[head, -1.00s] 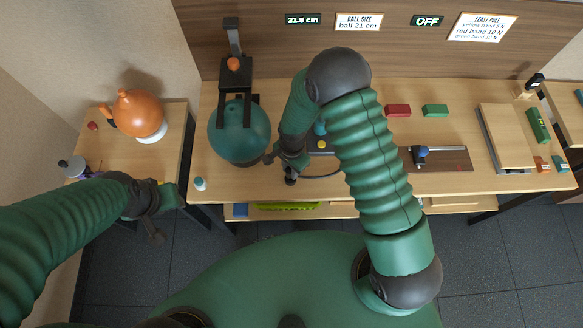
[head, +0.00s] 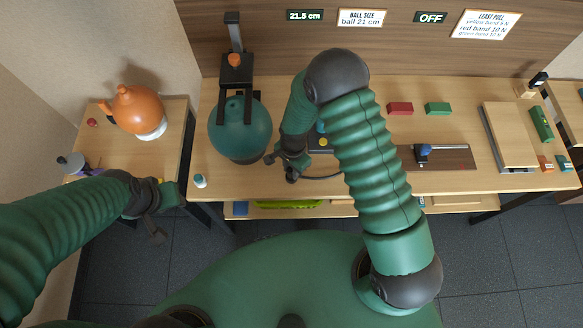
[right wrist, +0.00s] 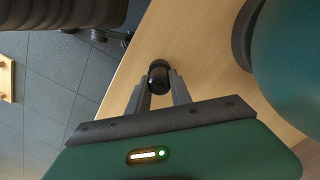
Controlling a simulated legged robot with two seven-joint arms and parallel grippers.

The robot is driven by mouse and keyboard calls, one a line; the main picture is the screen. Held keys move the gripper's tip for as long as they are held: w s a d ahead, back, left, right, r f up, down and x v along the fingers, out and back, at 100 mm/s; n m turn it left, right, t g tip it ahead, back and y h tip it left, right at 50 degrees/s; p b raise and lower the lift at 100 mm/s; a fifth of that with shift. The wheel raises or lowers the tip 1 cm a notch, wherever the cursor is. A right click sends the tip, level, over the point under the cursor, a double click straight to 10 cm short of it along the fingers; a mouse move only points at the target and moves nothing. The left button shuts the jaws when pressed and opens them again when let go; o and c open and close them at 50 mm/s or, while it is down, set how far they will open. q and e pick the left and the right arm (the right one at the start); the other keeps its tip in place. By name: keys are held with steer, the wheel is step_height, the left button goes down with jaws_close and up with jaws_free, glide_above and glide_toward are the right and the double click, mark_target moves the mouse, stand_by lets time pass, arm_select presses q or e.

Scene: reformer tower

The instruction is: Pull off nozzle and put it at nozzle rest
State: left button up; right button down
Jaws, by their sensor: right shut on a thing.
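My right gripper (head: 281,163) is shut on a small black nozzle, just right of the teal ball (head: 240,138). In the right wrist view the black nozzle (right wrist: 159,76) sits between the two grey fingertips (right wrist: 158,82), over the table near its front edge. A thin dark hose (head: 322,178) runs on the table close to the gripper, by a dark pump (head: 318,144) with a yellow button, partly hidden by my arm. The nozzle is apart from the ball. My left gripper (head: 157,226) hangs low left, in front of the tables; its jaws are too small to judge. I cannot make out the nozzle rest.
The teal ball stands under a black gauge frame (head: 234,75). A white-capped bottle (head: 200,181) stands near the front edge. An orange balloon-like ball (head: 139,108) is on the left table. Red (head: 400,108) and green (head: 438,109) blocks lie right of my arm.

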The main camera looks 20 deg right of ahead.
steer(key=shift+d+f, duration=0.1)
steer(key=shift+f, duration=0.4)
steer(key=c, duration=1.1)
jaws_free()
steer(key=shift+r, duration=0.1)
step_height(320, 180, up, 17)
steer(key=b, duration=0.1)
steer(key=s+d+r+n+t, duration=0.1)
steer(key=s+d+n, duration=0.1)
steer(key=s+n, duration=0.1)
steer(key=s+d+r+n+t, duration=0.1)
steer(key=s+d+r+n, duration=0.1)
steer(key=n, duration=0.3)
steer(key=s+d+r+n, duration=0.2)
steer(key=s+n, duration=0.2)
steer(key=shift+s+d+r+t, duration=0.1)
steer(key=shift+d+r+t, duration=0.1)
steer(key=shift+d+t, duration=0.2)
